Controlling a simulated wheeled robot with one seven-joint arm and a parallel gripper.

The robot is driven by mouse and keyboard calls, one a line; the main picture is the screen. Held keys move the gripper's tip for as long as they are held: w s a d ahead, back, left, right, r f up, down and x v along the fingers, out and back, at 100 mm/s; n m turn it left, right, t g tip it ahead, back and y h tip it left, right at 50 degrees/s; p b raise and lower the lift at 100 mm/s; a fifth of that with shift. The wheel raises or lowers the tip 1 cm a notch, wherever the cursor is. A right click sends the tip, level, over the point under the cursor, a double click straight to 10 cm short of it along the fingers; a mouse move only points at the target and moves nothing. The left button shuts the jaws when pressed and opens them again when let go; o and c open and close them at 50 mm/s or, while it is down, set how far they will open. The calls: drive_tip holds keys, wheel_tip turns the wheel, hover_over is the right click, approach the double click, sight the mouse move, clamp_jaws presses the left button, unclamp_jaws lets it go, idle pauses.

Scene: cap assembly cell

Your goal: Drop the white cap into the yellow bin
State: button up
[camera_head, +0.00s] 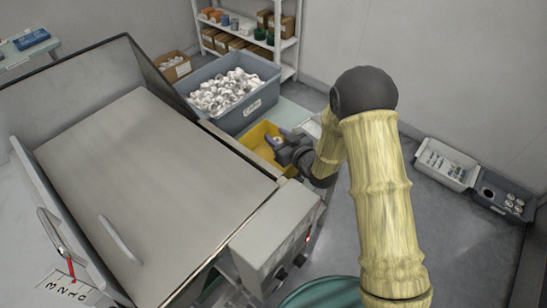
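The yellow bin (256,141) stands in the middle of the view, just below the large grey tub and beside the right edge of the metal machine. My gripper (279,140) is over the right part of the bin, its dark fingers pointing left. A small pale spot shows at the fingertips; it is too small to tell whether it is the white cap. I cannot make out whether the fingers are open or shut. The bin's right side and part of its inside are hidden behind my gripper.
A large grey tub (202,119) full of white parts stands behind the bin. The grey metal machine (140,190) fills the left, with a control box (275,235) near my arm. Two trays (447,178) (521,214) lie along the right wall. Shelves (289,45) stand at the back.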

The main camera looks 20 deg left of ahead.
drive_tip(key=shift+o, duration=1.2)
drive_tip(key=shift+d, duration=0.1)
drive_tip(key=p+v, duration=0.4)
drive_tip(key=v, duration=1.3)
drive_tip(key=shift+s, duration=0.2)
drive_tip(key=shift+d+f, duration=0.1)
